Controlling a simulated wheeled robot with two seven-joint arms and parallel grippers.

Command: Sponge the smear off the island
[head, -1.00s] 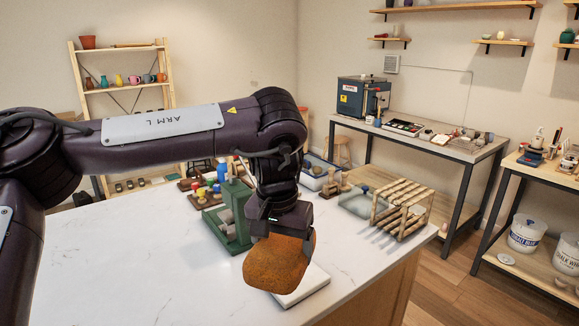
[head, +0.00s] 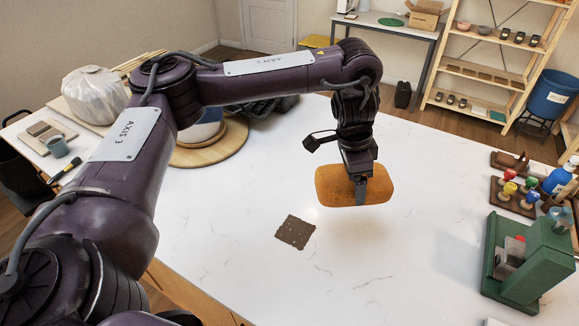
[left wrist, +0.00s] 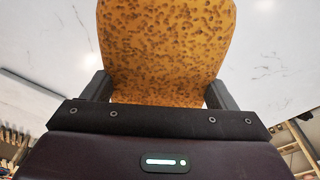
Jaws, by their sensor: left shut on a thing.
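My left gripper (head: 360,185) is shut on an orange-brown sponge (head: 335,186) and holds it above the white marble-look island (head: 245,215). The sponge (left wrist: 165,45) fills the upper middle of the left wrist view, between the two fingers (left wrist: 158,95). A dark brown, roughly square smear (head: 296,232) lies on the island top, below and to the left of the sponge in the head view. The sponge and the smear are apart. The smear does not show in the left wrist view. My right gripper is not in view.
A green tool (head: 520,258) and a rack of colored-knob tools (head: 515,195) stand at the island's right. A round wooden board (head: 215,150) and a plastic-wrapped lump (head: 95,95) stand at the back left. The island around the smear is clear.

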